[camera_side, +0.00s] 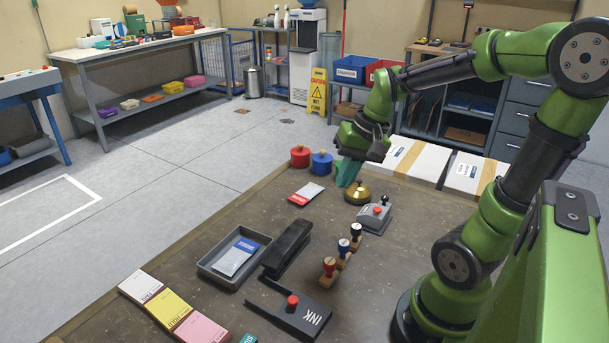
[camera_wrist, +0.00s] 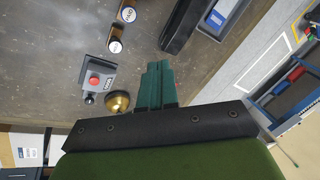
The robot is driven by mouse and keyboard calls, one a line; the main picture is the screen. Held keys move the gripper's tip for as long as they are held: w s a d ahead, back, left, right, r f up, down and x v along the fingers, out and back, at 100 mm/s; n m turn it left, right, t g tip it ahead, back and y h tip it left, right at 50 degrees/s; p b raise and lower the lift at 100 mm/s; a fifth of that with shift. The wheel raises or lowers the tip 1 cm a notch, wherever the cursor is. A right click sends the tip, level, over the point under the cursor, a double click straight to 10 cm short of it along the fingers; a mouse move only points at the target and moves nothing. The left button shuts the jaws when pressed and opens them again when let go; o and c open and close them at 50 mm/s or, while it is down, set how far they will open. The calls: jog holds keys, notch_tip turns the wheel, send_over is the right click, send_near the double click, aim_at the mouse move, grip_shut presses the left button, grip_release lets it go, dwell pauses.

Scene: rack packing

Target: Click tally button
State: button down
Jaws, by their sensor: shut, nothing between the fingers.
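The tally counter is a small grey box (camera_side: 375,218) with a red button on top and a black knob at its end. It sits on the dark table right of the brass bell, and also shows left of my fingers in the wrist view (camera_wrist: 97,77). My gripper (camera_side: 346,174) has teal fingers, shut together and empty. In the side view they appear above and behind the brass bell (camera_side: 357,193), apart from the tally counter. In the wrist view the shut fingers (camera_wrist: 160,70) point away from the tally button.
Red (camera_side: 300,156) and blue pots (camera_side: 322,163) stand behind. White boxes (camera_side: 416,160) lie at the far right.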

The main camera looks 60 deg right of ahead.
jog(key=s+d+f+m+y, duration=0.1)
jog(key=s+d+y, duration=0.1)
jog(key=d, duration=0.5)
jog(key=s+d+f+m+y, duration=0.2)
jog(key=d+y, duration=0.3)
jog(key=d, duration=0.2)
jog(key=shift+d, duration=0.3)
jog(key=shift+f+g, duration=0.15)
jog(key=shift+g, duration=0.15)
send_near(377, 211)
jog(key=shift+w+a+f, duration=0.35)
jog(key=shift+a+f, duration=0.1)
jog(key=shift+a, duration=0.35)
jog(key=shift+w+a+f, duration=0.3)
jog(key=shift+a+f, duration=0.15)
jog(key=shift+a, duration=0.3)
jog(key=shift+w+a+f, duration=0.35)
jog(key=shift+a+f, duration=0.15)
jog(key=shift+a, duration=0.3)
jog(key=shift+f, duration=0.4)
